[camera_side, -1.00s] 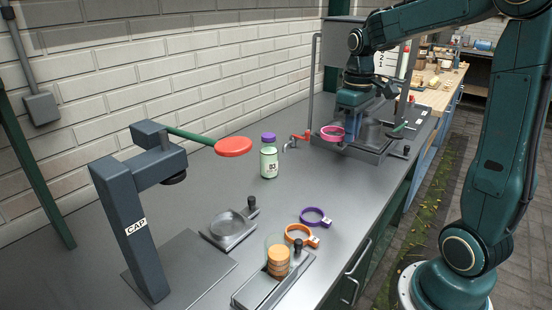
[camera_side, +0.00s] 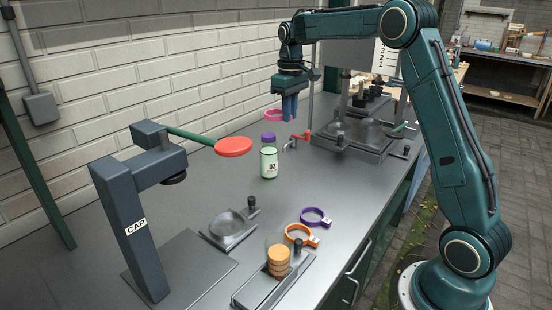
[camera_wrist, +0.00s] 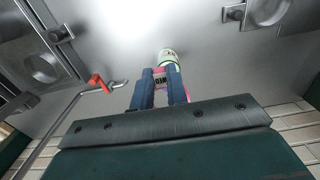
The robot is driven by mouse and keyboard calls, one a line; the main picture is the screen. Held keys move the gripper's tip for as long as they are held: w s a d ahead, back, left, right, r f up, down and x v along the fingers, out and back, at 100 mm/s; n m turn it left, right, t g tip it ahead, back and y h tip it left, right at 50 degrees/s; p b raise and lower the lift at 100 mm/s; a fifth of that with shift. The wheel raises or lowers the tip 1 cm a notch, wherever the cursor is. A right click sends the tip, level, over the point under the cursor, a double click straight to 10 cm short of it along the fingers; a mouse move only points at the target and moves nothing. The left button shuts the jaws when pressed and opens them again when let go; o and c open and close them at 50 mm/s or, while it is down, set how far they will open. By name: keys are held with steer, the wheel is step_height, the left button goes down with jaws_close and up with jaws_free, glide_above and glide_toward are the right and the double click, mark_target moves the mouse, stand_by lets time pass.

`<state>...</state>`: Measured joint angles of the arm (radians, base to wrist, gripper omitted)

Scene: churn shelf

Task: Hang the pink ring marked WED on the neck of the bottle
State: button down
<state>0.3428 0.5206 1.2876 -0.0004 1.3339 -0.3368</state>
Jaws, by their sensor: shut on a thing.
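The pink ring (camera_side: 273,115) is held in my gripper (camera_side: 290,118), above and just behind the bottle. Its tag, reading WED, shows between my blue fingers in the wrist view (camera_wrist: 159,80). My gripper is shut on the ring's tag. The bottle (camera_side: 269,163) stands upright on the steel bench, with pale green contents, a label marked 83 and a purple cap (camera_side: 268,139). The ring is apart from the bottle and higher than its cap. In the wrist view part of the bottle (camera_wrist: 167,56) shows beyond my fingertips; its neck is largely hidden there.
A purple ring (camera_side: 316,216) and an orange ring (camera_side: 301,235) lie on the bench at the front. The CAP press (camera_side: 135,225) with a red-ended lever (camera_side: 233,147) stands left of the bottle. A red-handled tap (camera_side: 301,136) is to the right. A brick wall runs behind.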

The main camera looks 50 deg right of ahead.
steer(key=shift+w+a+f, duration=0.1)
steer(key=shift+w+f, duration=0.05)
steer(key=shift+w, duration=0.4)
steer(key=shift+w+a+f, duration=0.1)
steer(key=shift+w, duration=0.45)
steer(key=shift+f, duration=0.1)
steer(key=shift+f, duration=1.9)
steer(key=shift+f, duration=0.15)
steer(key=shift+f, duration=1.1)
steer(key=shift+f, duration=0.2)
steer(key=shift+f, duration=0.7)
steer(key=shift+f, duration=0.55)
